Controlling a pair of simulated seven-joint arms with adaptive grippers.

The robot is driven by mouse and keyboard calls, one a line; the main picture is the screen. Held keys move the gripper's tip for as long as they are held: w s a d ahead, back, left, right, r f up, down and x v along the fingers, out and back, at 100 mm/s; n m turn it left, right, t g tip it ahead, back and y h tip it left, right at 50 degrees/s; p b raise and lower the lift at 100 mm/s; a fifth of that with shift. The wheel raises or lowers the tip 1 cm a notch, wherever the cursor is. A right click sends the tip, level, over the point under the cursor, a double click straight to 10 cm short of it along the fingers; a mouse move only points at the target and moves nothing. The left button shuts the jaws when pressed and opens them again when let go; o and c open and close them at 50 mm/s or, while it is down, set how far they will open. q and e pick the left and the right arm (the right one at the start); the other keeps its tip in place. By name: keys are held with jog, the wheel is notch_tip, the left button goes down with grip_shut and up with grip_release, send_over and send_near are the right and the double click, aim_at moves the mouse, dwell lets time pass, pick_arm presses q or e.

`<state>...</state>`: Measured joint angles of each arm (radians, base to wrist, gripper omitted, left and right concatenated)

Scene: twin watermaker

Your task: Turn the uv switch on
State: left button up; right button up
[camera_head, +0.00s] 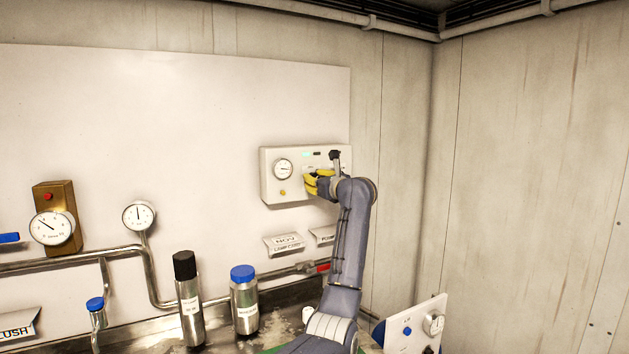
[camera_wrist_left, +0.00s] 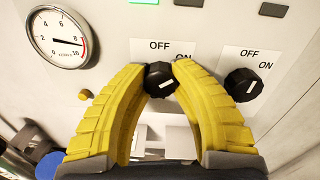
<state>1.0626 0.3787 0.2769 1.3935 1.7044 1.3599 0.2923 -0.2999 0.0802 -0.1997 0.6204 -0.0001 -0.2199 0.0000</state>
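A white control box (camera_head: 268,177) is on the wall, right of centre in the head view. The left wrist view shows two black rotary switches on it, a left one (camera_wrist_left: 160,80) and a right one (camera_wrist_left: 243,85), each with OFF and ON labels. No label reading UV is legible. My left gripper (camera_head: 314,182) is at the box. In the left wrist view its yellow fingers (camera_wrist_left: 165,73) flank the left switch, with the tips against its sides. The white mark on that switch points roughly right. My right gripper is not in view.
The box carries a round gauge (camera_wrist_left: 60,38) and a small yellow button (camera_wrist_left: 86,95). A black-capped cylinder (camera_head: 189,305) and a blue-capped bottle (camera_head: 244,305) stand below. A white panel with knobs (camera_head: 416,325) is at lower right. Pipes run along the wall.

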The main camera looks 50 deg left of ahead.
pick_arm(q)
grip_shut()
jog(key=shift+m, duration=0.7)
jog(key=o, duration=0.9)
grip_release()
jog(key=shift+d, duration=0.1)
jog(key=d, duration=0.4)
jog(key=s+d, duration=0.1)
jog(key=d, duration=0.2)
jog(key=s+d, duration=0.1)
jog(key=d, duration=0.3)
jog(key=shift+s+d, duration=0.15)
jog(key=shift+d, duration=0.2)
